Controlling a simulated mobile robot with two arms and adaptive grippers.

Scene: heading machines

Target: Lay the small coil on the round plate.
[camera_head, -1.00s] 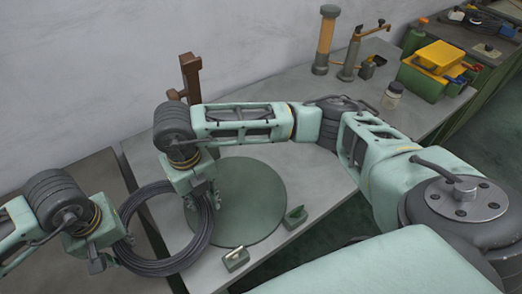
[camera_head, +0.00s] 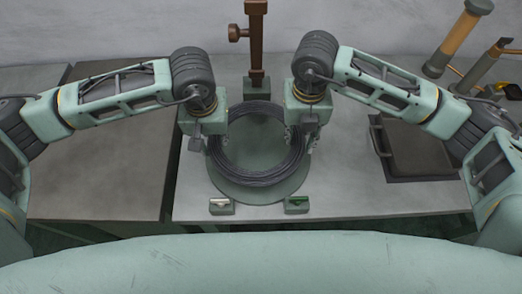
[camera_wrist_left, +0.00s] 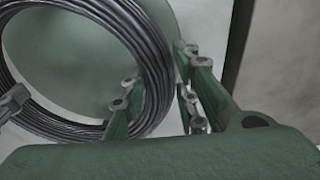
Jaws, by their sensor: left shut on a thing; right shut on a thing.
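The small coil (camera_head: 258,180), a ring of dark wire, lies over the round green plate (camera_head: 258,197) in the head view. The plate shows through the ring and past its near edge. I cannot tell whether the coil touches it. My left gripper (camera_head: 207,141) is shut on the coil's left side, and my right gripper (camera_head: 300,138) on its right side. In the left wrist view the coil (camera_wrist_left: 158,75) passes between my left fingers (camera_wrist_left: 160,104), with the plate (camera_wrist_left: 65,60) behind it. A fingertip of my right gripper shows at the far left.
A brown post (camera_head: 256,50) stands behind the plate. Two small blocks, one with a light top (camera_head: 221,206) and one with a green top (camera_head: 297,205), sit at the table's front edge. A dark tray (camera_head: 415,155) lies to the right. The left table (camera_head: 100,180) is clear.

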